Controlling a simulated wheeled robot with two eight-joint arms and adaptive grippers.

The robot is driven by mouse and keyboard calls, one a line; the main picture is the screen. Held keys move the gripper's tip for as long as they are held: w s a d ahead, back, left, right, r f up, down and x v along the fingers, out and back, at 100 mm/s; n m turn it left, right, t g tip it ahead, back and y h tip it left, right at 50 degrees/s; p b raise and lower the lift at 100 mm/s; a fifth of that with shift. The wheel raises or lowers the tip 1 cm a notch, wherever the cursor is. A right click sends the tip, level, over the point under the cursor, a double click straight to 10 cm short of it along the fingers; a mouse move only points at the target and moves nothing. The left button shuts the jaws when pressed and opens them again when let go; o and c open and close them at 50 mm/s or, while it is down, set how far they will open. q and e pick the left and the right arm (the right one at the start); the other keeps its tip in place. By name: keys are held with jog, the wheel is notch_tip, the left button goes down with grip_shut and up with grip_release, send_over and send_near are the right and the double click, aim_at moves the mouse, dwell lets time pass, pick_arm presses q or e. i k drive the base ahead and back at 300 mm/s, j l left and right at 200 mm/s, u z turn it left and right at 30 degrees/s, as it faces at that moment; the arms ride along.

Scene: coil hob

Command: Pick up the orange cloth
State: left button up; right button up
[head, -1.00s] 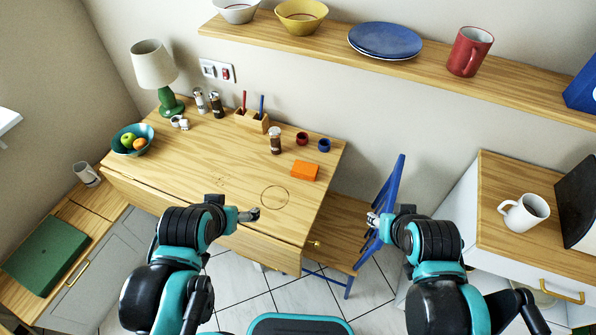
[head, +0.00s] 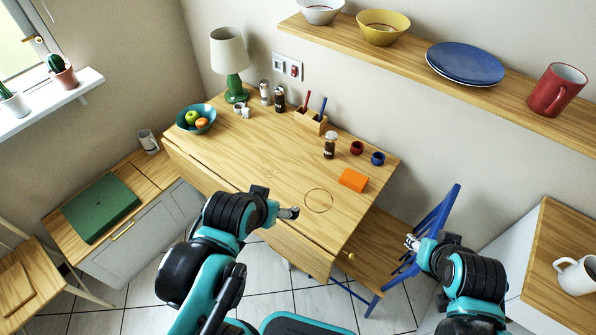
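The orange cloth (head: 353,180) lies as a small flat folded block on the right part of the wooden table (head: 255,155), near its right edge. My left gripper (head: 292,213) is over the table's front part, to the left of and nearer than the cloth, apart from it. Its fingers look small, and I cannot tell whether they are open. My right gripper (head: 411,242) is to the right of the table, in front of the blue chair, away from the cloth. Its finger state is also too small to tell. The cloth is fully visible.
A blue chair (head: 440,212) stands at the table's right. A shelf (head: 480,85) runs above. The table's middle is clear.

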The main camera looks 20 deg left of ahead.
aim_at(352, 180)
jog(key=i+j+u, duration=0.35)
jog(key=i+j, duration=0.3)
jog(key=j, duration=0.15)
